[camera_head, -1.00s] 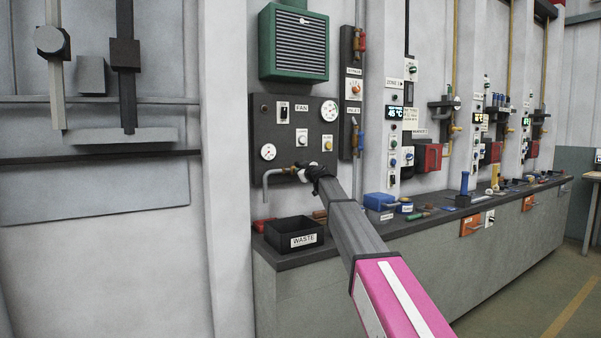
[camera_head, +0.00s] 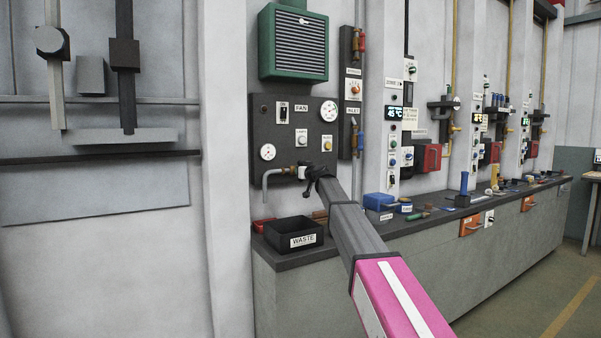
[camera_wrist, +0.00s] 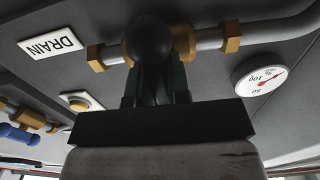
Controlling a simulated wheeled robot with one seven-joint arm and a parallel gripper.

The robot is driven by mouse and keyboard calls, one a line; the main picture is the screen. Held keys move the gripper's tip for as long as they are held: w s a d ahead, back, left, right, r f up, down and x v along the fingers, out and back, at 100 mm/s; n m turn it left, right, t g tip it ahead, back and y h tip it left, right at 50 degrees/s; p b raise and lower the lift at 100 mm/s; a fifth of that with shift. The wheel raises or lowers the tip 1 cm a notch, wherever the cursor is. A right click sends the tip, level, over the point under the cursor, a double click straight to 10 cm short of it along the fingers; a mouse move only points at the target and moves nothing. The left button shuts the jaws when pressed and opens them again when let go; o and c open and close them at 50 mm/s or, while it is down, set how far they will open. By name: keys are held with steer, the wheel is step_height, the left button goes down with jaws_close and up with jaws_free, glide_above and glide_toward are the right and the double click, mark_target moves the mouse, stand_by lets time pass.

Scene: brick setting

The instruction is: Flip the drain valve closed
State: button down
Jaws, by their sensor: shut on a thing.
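The drain valve (camera_wrist: 182,42) is a brass body on a grey pipe, beside a white DRAIN label (camera_wrist: 51,42) that appears upside down in the wrist view. A dark round knob (camera_wrist: 147,40) stands in front of the valve, on its handle. My gripper (camera_wrist: 155,88) has its green-edged fingers shut on the dark valve handle below this knob. In the head view my gripper (camera_head: 314,180) is at the lower part of the dark panel, just right of the brass valve (camera_head: 291,170). It hides much of the handle there.
A dark WASTE bin (camera_head: 293,235) stands on the bench below the bent drain pipe (camera_head: 266,183). Gauges, a switch and buttons sit on the panel (camera_head: 262,118) around the valve. A blue box (camera_head: 378,201) lies on the bench to the right.

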stand_by(0.3)
steer(key=c, duration=1.1)
jaws_free()
steer(key=v, duration=1)
steer(key=shift+s+d, duration=0.25)
steer(key=shift+s, duration=0.1)
